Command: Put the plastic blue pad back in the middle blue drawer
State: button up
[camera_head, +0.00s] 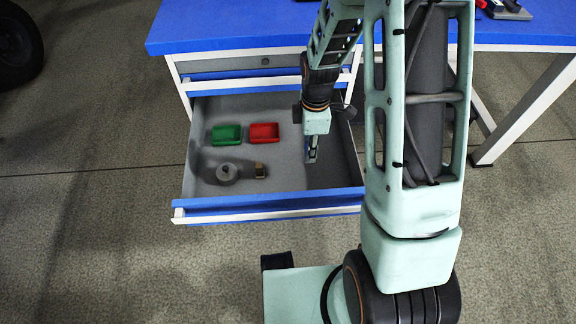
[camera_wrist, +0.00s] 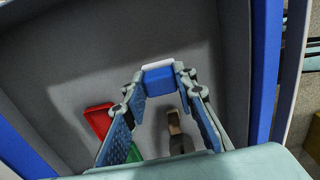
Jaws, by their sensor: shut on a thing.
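My gripper (camera_head: 311,150) reaches down into the right part of an open blue-fronted drawer (camera_head: 270,203). In the wrist view my gripper (camera_wrist: 160,80) is shut on a small blue pad (camera_wrist: 158,82) with a pale upper edge, held between the fingertips. The arm and fingers mostly hide the pad in the head view. The drawer floor (camera_wrist: 215,45) lies beyond the pad; I cannot tell whether they touch. A closed blue-fronted drawer (camera_head: 240,74) sits above the open one.
In the drawer are a green tray (camera_head: 226,134), a red tray (camera_head: 264,132), a grey round weight (camera_head: 227,173) and a small brown block (camera_head: 260,171), left of my gripper. The blue workbench top (camera_head: 230,25) is above. The drawer's right wall is close to my gripper.

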jog(key=a+f, duration=0.1)
jog(key=f, duration=0.1)
jog(key=a+f+b, duration=0.1)
jog(key=a+f, duration=0.1)
jog(key=a+f+b, duration=0.1)
jog(key=a+f, duration=0.1)
jog(key=shift+w+a, duration=0.1)
jog(key=shift+w, duration=0.25)
jog(key=shift+a+f+b, duration=0.2)
jog(key=shift+f+b, duration=0.65)
jog(key=shift+f, duration=0.85)
jog(key=shift+f, duration=0.1)
jog(key=o, duration=1.1)
notch_tip(320, 180, up, 12)
jog(key=p, duration=0.4)
